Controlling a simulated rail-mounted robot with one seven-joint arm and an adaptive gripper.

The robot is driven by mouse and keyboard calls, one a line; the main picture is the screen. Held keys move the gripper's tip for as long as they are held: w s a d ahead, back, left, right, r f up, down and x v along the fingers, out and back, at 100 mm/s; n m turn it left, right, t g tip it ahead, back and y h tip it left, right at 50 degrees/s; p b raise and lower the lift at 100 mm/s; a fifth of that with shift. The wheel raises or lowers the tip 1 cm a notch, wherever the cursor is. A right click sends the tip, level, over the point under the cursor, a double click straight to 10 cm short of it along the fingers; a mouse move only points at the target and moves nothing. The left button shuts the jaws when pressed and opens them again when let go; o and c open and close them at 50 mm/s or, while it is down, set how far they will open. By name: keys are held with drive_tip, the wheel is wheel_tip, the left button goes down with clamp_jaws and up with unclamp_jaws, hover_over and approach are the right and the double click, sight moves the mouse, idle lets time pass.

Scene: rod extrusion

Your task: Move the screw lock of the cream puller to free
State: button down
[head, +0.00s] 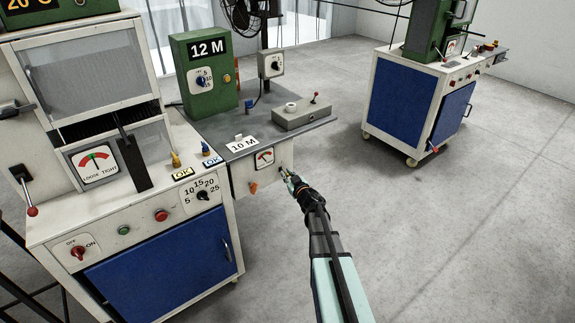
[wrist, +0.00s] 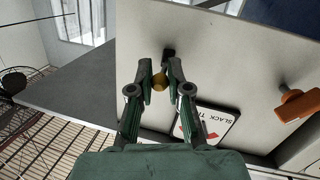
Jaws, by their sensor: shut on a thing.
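The cream puller (head: 278,158) is a cream-coloured front panel under a grey worktop, and its panel also fills much of the wrist view (wrist: 225,60). A small brass knob (wrist: 159,83) with a dark part (wrist: 169,54) beside it sits at the panel. My gripper (head: 286,173) is at the panel's right side, its two fingers (wrist: 160,78) closed around the brass knob. No label is readable on the knob, and the fingers hide its sides. An orange lever (wrist: 298,104) stands apart on the same panel, also seen in the head view (head: 253,187).
A slack/tight gauge (head: 264,157) is beside the knob on the panel. The grey worktop (head: 262,128) carries a small grey box (head: 303,115) with a red-tipped lever. A cream cabinet with a blue door (head: 165,265) stands left.

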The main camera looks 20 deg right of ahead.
drive_tip(key=shift+w+r+n+g+p, duration=0.15)
drive_tip(key=shift+r+g+p, duration=0.5)
drive_tip(key=shift+p, duration=4.1)
drive_tip(key=shift+w+r+n+g+p, duration=0.25)
drive_tip(key=shift+g+p, duration=0.6)
drive_tip(key=shift+p, duration=3.9)
drive_tip(key=p, duration=0.4)
drive_tip(key=shift+s+r+g, duration=0.1)
drive_tip(key=shift+s+g, duration=0.05)
drive_tip(key=shift+g, duration=0.15)
drive_tip(key=p, duration=0.4)
drive_tip(key=shift+f+g, duration=0.25)
drive_tip(key=shift+g, duration=0.05)
drive_tip(key=c, duration=1.1)
unclamp_jaws()
drive_tip(key=v, duration=1.2)
drive_tip(key=shift+a, duration=0.15)
